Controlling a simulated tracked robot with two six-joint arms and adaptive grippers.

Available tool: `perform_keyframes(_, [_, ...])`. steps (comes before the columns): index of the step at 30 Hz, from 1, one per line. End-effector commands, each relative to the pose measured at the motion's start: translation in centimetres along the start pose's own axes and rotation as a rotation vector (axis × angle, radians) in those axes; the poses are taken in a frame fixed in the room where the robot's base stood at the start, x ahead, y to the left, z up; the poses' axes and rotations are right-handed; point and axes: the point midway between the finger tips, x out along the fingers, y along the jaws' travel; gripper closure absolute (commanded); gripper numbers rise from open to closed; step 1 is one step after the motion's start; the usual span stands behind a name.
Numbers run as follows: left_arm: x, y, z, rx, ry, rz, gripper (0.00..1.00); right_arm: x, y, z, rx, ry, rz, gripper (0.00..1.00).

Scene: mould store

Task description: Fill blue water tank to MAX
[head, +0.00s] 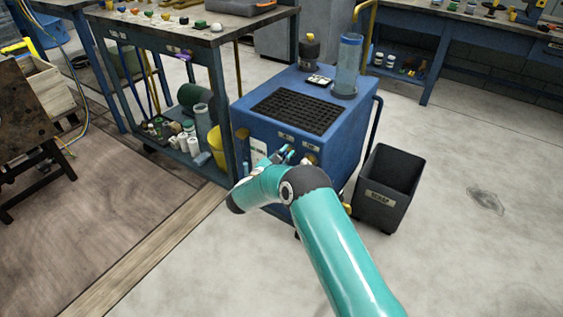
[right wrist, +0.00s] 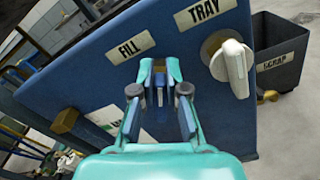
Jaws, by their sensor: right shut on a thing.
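The blue tank (head: 328,150) is a box-shaped unit with a black grid on top; its blue front also shows in the right wrist view (right wrist: 215,115). FILL (right wrist: 130,46) and TRAY (right wrist: 205,10) labels mark its front. My right gripper (head: 290,155) is at this front; in the right wrist view the gripper (right wrist: 160,88) is shut just below the FILL label, on a control largely hidden by its fingers. A white tap handle (right wrist: 233,68) below TRAY stands apart from the gripper. No water level or MAX mark is readable. My left gripper is out of view.
A clear cylinder (head: 347,68) and a dark bottle (head: 309,50) stand on the unit's top. A dark SCRAP bin (head: 387,190) stands right of it. A workbench (head: 190,30) is close on the left. The floor at right is clear.

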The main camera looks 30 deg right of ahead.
Motion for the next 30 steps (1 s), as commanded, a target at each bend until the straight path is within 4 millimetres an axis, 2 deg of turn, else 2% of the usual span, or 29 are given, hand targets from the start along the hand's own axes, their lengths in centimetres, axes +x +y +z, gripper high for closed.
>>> perform_keyframes(1, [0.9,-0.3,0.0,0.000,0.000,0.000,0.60,0.5,-0.7,-0.1,0.028,-0.008,-0.014,1.00])
perform_keyframes(7, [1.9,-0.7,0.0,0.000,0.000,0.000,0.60,0.5,-0.9,0.0,0.111,-0.009,-0.015,1.00])
perform_keyframes(23, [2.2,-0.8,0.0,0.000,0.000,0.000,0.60,0.4,-0.8,0.2,0.145,-0.009,-0.015,1.00])
perform_keyframes(24, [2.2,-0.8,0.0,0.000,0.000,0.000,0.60,0.4,-0.8,0.2,0.145,-0.010,-0.015,0.84])
perform_keyframes(27, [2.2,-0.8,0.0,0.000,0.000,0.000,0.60,0.3,-0.8,0.2,0.144,-0.008,-0.013,0.67])
perform_keyframes(28, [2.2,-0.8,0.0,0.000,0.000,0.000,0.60,0.3,-0.7,0.1,0.144,-0.007,-0.012,0.62])
perform_keyframes(30, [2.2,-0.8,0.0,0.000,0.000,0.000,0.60,0.2,-0.6,0.1,0.144,-0.006,-0.009,0.61])
